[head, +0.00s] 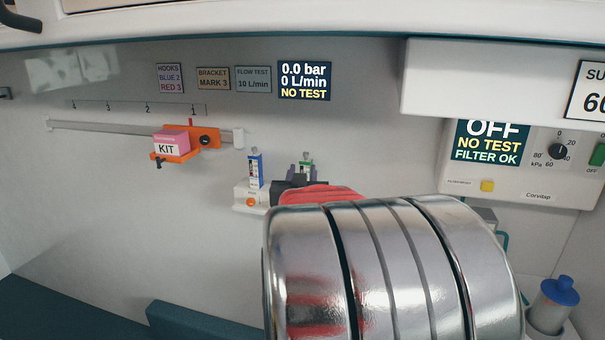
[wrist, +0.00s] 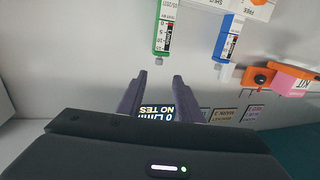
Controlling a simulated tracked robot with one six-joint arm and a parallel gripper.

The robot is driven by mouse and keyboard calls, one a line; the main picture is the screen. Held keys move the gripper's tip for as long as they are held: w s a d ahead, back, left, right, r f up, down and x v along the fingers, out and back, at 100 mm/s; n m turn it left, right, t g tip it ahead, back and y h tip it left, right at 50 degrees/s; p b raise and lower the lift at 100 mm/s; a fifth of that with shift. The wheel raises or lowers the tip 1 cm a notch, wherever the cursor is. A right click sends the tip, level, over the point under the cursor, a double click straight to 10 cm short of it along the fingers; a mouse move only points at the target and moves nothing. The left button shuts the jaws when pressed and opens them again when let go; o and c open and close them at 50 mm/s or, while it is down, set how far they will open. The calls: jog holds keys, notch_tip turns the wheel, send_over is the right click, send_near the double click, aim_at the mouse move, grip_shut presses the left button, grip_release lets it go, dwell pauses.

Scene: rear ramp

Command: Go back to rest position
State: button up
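In the wrist view my gripper (wrist: 158,80) has its two dark fingers spread apart, with nothing held between them. Only background shows in the gap, with part of the wall display (wrist: 158,113) lower down. In the head view my shiny metal arm link hides most of the gripper; only a dark part of it (head: 298,184) shows past the red piece, in front of the green-topped flowmeter (head: 306,163). In the wrist view this green flowmeter (wrist: 163,28) is beyond the fingertips, and I see no contact.
A blue flowmeter (head: 255,170) stands just left. An orange bracket (head: 207,141) with a pink-and-white KIT box (head: 170,144) sits on the wall rail (head: 100,129). The suction unit (head: 520,165) and a blue-capped bottle (head: 554,302) are at right. Wall below the rail is clear.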

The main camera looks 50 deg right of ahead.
dwell(0.4)
jog(key=a+f+g+y, duration=0.1)
jog(key=a+f+y, duration=0.25)
jog(key=f, duration=0.55)
jog(key=s+a+f+n+g+y, duration=0.1)
jog(key=a+f+y, duration=0.2)
jog(key=a, duration=0.4)
jog(key=a+f+n+g+y, duration=0.1)
jog(key=a+f+n+y, duration=0.2)
jog(key=a, duration=0.4)
jog(key=s+a+n+y, duration=0.1)
jog(key=s+a, duration=0.3)
jog(key=a, duration=0.5)
jog(key=s+a+r+n+g+y, duration=0.1)
jog(key=s+a, duration=0.4)
jog(key=a, duration=0.5)
jog(key=s+a+n+g+y, duration=0.1)
jog(key=s+a+n+y, duration=0.2)
jog(key=a, duration=0.7)
jog(key=shift+s+r+n, duration=0.2)
jog(key=shift+s+n, duration=0.55)
jog(key=shift+n, duration=0.15)
